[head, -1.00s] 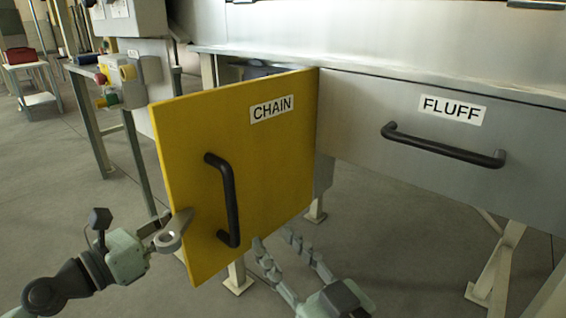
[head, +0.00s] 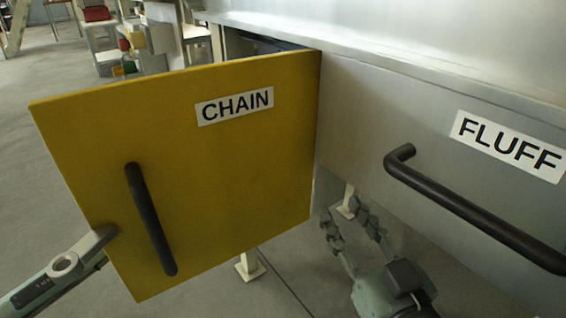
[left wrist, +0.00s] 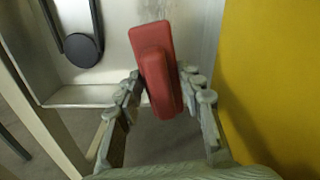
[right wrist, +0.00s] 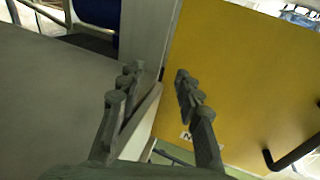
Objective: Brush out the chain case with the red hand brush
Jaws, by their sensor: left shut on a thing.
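The yellow door (head: 225,180) marked CHAIN stands open, swung out from the steel body. My left arm reaches behind its outer edge, so the left gripper is hidden in the head view. In the left wrist view, my left gripper (left wrist: 160,80) is shut on the red hand brush (left wrist: 156,55). The brush points at a pale metal interior of the chain case (left wrist: 110,20), with the yellow door to its right. Bristles do not show, and contact with the metal cannot be told. My right gripper (head: 342,210) is open and empty, low in front of the steel body.
A steel drawer front (head: 350,140) marked FLUFF with a black bar handle (head: 470,210) is at the right. The left wrist view shows a black round part (left wrist: 82,48). A bench with coloured items (head: 130,45) stands behind at the left. Floor at the left is clear.

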